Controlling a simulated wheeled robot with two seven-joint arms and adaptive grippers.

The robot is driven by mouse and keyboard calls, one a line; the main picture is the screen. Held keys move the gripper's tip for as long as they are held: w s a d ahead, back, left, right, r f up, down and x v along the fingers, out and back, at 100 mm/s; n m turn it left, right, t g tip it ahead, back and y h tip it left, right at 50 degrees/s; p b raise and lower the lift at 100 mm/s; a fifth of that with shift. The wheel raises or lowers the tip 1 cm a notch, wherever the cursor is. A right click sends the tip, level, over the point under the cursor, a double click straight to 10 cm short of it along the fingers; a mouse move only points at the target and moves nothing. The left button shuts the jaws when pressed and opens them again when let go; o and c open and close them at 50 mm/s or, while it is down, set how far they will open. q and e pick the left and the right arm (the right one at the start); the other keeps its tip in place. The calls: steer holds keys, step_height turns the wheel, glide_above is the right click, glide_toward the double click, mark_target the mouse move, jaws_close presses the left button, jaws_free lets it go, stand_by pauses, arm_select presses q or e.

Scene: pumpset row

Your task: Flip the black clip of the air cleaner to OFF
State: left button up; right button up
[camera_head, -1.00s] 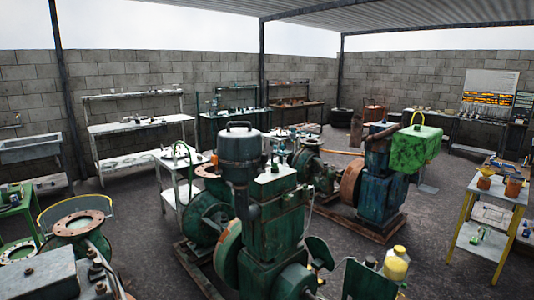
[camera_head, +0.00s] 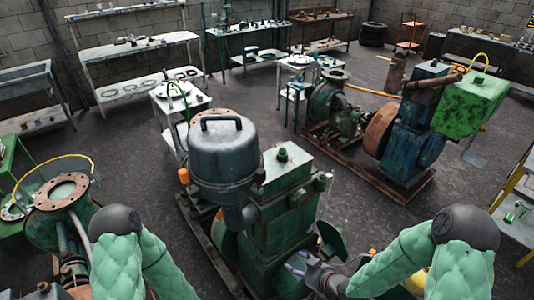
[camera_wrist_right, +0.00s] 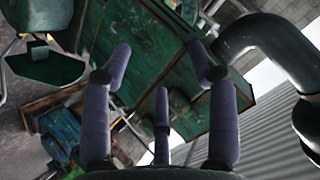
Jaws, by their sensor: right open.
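The air cleaner (camera_head: 222,160) is a dark grey canister with a domed lid and a top handle, mounted upright beside the green engine (camera_head: 285,185). I cannot make out its black clip in either view. My right gripper (camera_head: 296,272) is low in front of the engine, below and to the right of the air cleaner, and partly hidden by its own arm. In the right wrist view its purple fingers (camera_wrist_right: 165,95) are spread with nothing between them. A curved dark pipe (camera_wrist_right: 270,45) is at the right there. My left arm shows at lower left, but its gripper does not.
A second pump set (camera_head: 415,130) with a green tank stands at the right rear. A flanged green pump (camera_head: 62,195) is at the left. A white stand (camera_head: 165,105) is behind the air cleaner. Open floor lies to the right of the engine.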

step_height(320, 180, up, 24)
steer(key=w+n+t+y+p, duration=0.25)
steer(key=n+y+p, duration=0.2)
steer(key=p, duration=0.35)
steer(key=n+y+p, duration=0.4)
steer(key=p, duration=0.1)
glide_toward(266, 177)
steer(key=shift+g+h, duration=0.25)
steer(key=shift+g, duration=0.1)
steer(key=x, duration=0.6)
steer(key=p+x, duration=0.1)
steer(key=x, duration=0.2)
steer(key=shift+w+a+r, duration=0.25)
steer(key=shift+a, duration=0.05)
steer(key=shift+c, duration=0.2)
jaws_close()
